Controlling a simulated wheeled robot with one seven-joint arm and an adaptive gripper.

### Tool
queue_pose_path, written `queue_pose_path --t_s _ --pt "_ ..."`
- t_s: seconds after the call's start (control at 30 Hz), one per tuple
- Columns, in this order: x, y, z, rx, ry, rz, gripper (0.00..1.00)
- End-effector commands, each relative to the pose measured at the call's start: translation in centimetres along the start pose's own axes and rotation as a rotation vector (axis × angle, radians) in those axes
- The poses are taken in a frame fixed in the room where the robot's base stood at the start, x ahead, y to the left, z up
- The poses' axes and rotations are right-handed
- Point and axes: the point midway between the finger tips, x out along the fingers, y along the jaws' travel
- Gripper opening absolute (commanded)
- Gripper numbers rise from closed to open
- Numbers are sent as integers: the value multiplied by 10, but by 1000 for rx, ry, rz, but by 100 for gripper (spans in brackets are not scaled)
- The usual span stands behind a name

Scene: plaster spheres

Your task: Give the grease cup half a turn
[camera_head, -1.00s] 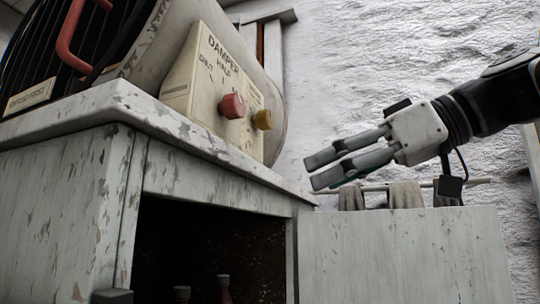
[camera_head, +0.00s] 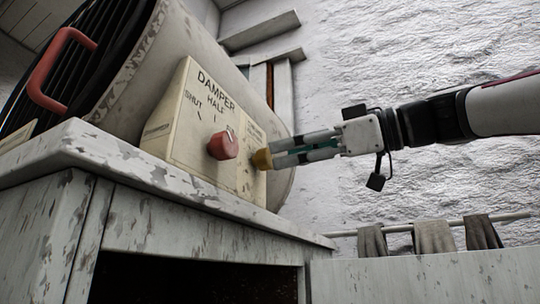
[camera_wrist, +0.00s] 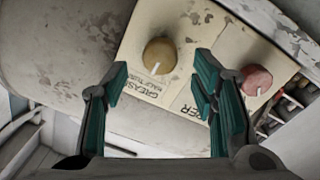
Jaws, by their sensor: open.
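The grease cup is a brass-yellow knob (camera_head: 262,159) on the cream panel (camera_head: 190,125), right of a red knob (camera_head: 223,145). In the wrist view the yellow knob (camera_wrist: 160,54) shows a white line, beside upside-down lettering that reads GREASE. My gripper (camera_head: 274,154) points left at the yellow knob, with its fingertips close to it. In the wrist view my gripper (camera_wrist: 162,80) is open, with a finger to each side below the knob and a gap between. I cannot tell whether a fingertip touches it.
The red damper knob (camera_wrist: 257,80) lies just beyond the right finger in the wrist view. The panel stands on a worn white bench (camera_head: 150,175). Cloths (camera_head: 433,236) hang on a rail at the lower right. The space before the white wall is free around my arm.

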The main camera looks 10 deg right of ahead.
Motion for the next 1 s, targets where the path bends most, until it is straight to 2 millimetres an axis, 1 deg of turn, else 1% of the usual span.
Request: queue_pose_path --t_s 0.03,0.1,0.3,0.43,0.67,0.77,0.8,0.87,0.9,1.0 --pt "9 -1 -2 2 -2 -3 53" --pt "19 -1 -1 1 -2 -2 53" --pt "39 0 -1 0 -1 -1 53" --pt "43 0 0 -1 0 1 53" --pt "44 0 0 0 -1 0 53" --pt "44 0 0 0 -1 0 32" --pt "44 0 0 0 -1 0 23" --pt "44 0 0 0 -1 0 10" --pt "44 0 0 0 -1 0 4" --pt "44 0 0 0 -1 0 4"
